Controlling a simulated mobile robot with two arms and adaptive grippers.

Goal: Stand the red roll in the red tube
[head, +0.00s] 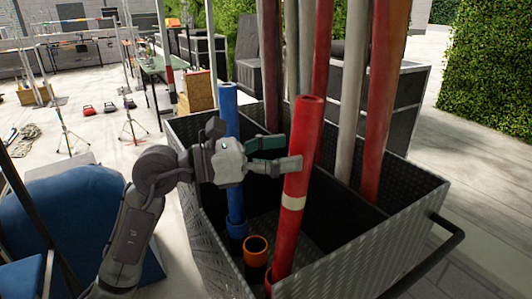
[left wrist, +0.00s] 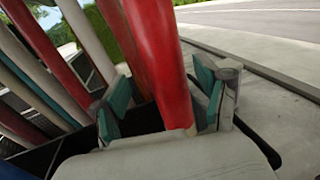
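The red roll (head: 297,130) stands nearly upright, slightly tilted, in the metal-sided truck; a pale band (head: 293,202) rings it. Its foot is at the bottom of the head view, by the rim of the red tube (head: 268,287), which is mostly cut off. The foot looks to be in that tube, but I cannot see how deep. My left gripper (head: 287,155) has one finger on either side of the roll. In the left wrist view the roll (left wrist: 165,60) passes between the teal-padded fingers, with gaps showing beside it. My right gripper is out of view.
A blue roll (head: 229,160) stands in a blue tube (head: 237,225). An empty orange-rimmed tube (head: 256,247) is between it and the red roll. Several red and white rolls stand behind. The truck wall (head: 345,250) and black handle (head: 440,255) lie to the right.

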